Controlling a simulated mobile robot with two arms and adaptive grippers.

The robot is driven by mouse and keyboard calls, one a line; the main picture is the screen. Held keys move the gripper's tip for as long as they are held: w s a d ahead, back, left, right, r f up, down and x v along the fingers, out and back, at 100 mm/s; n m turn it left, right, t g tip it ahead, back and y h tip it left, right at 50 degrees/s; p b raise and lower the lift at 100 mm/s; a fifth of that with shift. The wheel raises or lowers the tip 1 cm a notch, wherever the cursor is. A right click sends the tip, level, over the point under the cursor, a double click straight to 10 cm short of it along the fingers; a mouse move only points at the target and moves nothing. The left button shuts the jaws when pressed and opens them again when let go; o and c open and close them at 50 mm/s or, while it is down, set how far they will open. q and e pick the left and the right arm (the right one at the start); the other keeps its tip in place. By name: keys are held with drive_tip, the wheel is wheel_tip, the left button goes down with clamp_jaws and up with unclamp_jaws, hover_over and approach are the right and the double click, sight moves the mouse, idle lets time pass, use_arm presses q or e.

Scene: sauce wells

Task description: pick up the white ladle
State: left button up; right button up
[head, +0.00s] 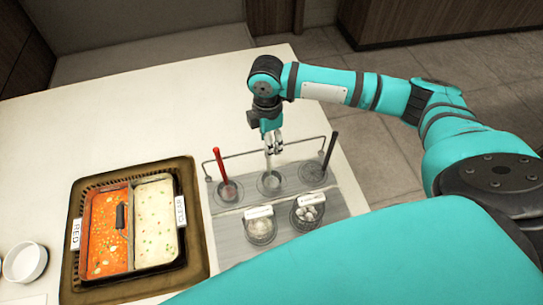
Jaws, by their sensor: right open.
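The white ladle (267,162) stands in the middle well of the grey rack (240,240). Its handle points up and its lower end is in the well. My right gripper (272,143) points down at the top of the white handle. It is open, with its fingers at the handle's upper end. I cannot tell whether they touch it, and the gripper hides the handle's tip. My left gripper is not in view.
A red ladle (219,164) and a black ladle (329,150) lean in the wells on either side. Two jars (259,231) (307,214) stand in front. A divided pot (131,270) of red and white soup and a white bowl (24,263) are left. The far table is clear.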

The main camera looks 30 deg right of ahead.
clamp_jaws()
drive_tip(key=shift+r, duration=0.15)
idle(0.4)
